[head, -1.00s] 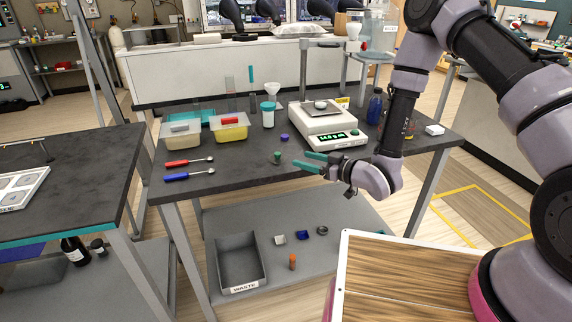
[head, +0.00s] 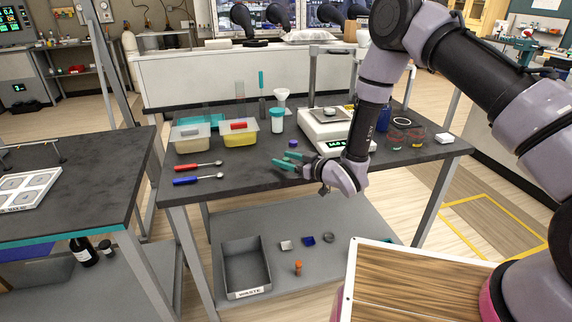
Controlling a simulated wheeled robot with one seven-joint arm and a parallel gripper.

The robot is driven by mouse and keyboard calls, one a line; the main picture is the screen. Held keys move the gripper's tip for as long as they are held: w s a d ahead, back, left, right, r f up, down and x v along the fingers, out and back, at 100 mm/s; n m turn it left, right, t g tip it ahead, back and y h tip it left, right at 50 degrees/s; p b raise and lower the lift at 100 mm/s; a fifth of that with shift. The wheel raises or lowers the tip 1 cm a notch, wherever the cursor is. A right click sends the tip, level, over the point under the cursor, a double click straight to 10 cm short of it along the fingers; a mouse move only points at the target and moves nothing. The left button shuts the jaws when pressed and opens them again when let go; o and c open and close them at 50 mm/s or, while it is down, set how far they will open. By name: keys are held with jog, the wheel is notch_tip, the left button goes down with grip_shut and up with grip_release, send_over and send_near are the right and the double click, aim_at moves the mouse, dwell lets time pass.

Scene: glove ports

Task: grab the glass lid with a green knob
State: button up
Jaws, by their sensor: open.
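My gripper (head: 282,161), with teal fingers, is open low over the front middle of the dark table. The small green-topped item that stood left of the fingers earlier cannot be made out now; the fingers cover that spot. I cannot tell whether it is between them or whether it is the green knob of the lid. At the right of the table, right of my arm, small clear glass pieces stand together. One shows a greenish spot (head: 397,146), another a red one (head: 419,139); they are too small to tell if either is a lid.
A purple cap (head: 293,143) lies just behind the fingers. The scale (head: 325,130) stands behind my wrist. Two tubs, one yellow (head: 240,140), and red- and blue-handled tools (head: 186,181) lie left. A waste bin (head: 246,268) stands on the lower shelf.

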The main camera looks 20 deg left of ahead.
grip_shut()
